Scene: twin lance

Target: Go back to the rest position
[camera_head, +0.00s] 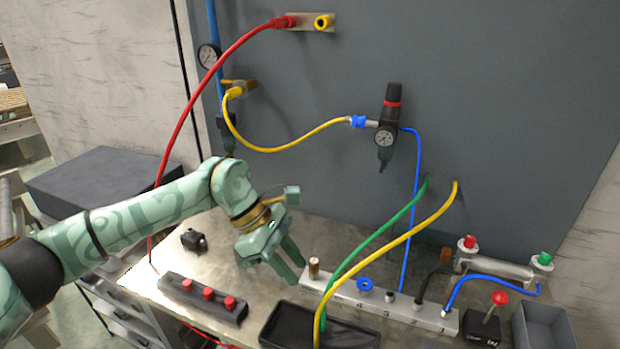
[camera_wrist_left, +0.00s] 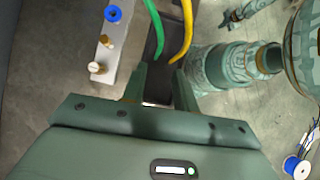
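My left gripper (camera_head: 291,266) hangs over the metal workbench (camera_head: 213,238), fingers pointing down, between the block with red knobs and the grey manifold block. In the left wrist view its two fingers (camera_wrist_left: 160,88) stand apart with nothing held between them. The black tray (camera_wrist_left: 153,40) shows beyond the fingers. My left arm reaches in from the left in the head view, elbow raised. My right gripper cannot be made out in the head view.
A dark block with red knobs (camera_head: 205,297), the black tray (camera_head: 292,325) and the manifold block (camera_head: 400,308) lie close around the gripper. Green (camera_head: 383,228) and yellow (camera_head: 416,232) hoses cross just right of it. A wall panel (camera_head: 500,120) stands behind.

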